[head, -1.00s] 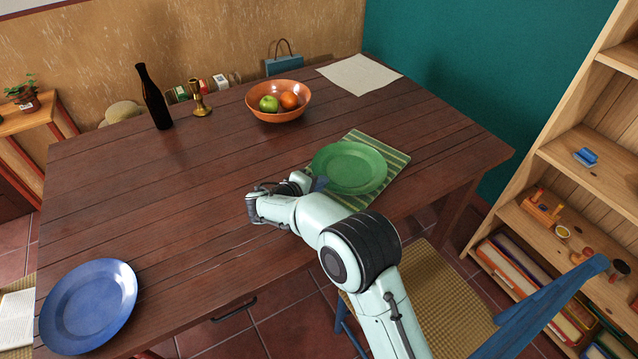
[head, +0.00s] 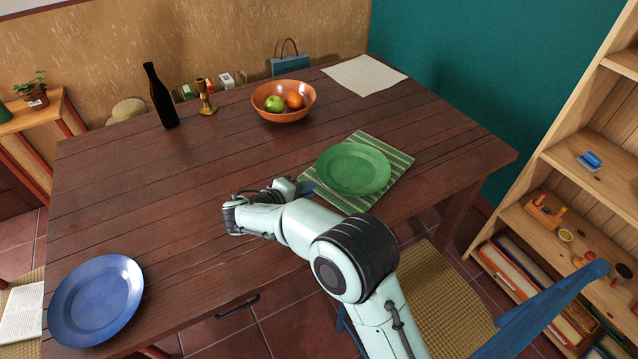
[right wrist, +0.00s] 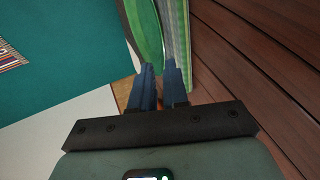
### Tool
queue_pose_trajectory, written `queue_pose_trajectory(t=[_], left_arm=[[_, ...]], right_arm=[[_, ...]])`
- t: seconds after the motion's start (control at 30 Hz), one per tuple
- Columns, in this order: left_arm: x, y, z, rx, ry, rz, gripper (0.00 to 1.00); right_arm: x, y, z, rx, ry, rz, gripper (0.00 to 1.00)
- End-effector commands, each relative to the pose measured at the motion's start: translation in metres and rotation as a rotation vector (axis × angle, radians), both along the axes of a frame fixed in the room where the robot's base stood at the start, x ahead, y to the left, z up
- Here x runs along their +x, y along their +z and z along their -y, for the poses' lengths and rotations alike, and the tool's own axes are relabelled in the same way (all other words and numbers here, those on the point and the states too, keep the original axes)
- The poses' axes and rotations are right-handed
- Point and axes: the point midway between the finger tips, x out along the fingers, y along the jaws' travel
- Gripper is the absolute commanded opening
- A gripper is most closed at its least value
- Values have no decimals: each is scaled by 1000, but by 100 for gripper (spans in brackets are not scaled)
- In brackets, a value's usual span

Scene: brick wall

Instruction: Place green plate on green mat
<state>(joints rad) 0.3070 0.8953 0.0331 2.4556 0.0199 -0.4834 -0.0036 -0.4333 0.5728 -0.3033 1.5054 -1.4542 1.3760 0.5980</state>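The green plate (head: 353,168) lies on the green striped mat (head: 397,185), toward its left and middle part. Mat shows around the plate, mostly below and right of it. My right gripper (head: 307,187) is just left of the plate's rim, apart from it, with its blue fingers pointing toward it. In the right wrist view the two fingers (right wrist: 160,82) show a narrow gap with nothing held between them. The plate (right wrist: 146,30) and mat (right wrist: 176,35) show beyond the fingertips. My left gripper is not in view.
A blue plate (head: 97,300) lies at the table's front left. A bowl of fruit (head: 283,112), a candlestick (head: 206,100) and a dark bottle (head: 160,98) stand at the back. A chair (head: 440,300) is at the front right. The table's middle is clear.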

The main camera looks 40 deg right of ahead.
Motion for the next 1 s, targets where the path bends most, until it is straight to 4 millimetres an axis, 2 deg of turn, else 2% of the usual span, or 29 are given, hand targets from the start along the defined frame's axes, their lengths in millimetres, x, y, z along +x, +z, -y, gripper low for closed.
queue_pose_trajectory(t=[0.1,0.3,1.0], left_arm=[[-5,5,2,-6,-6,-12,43],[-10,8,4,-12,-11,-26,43],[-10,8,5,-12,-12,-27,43]], right_arm=[[-4,11,-21,0,3,1,14],[-9,19,-40,0,1,0,14],[-10,20,-43,0,0,0,14]])
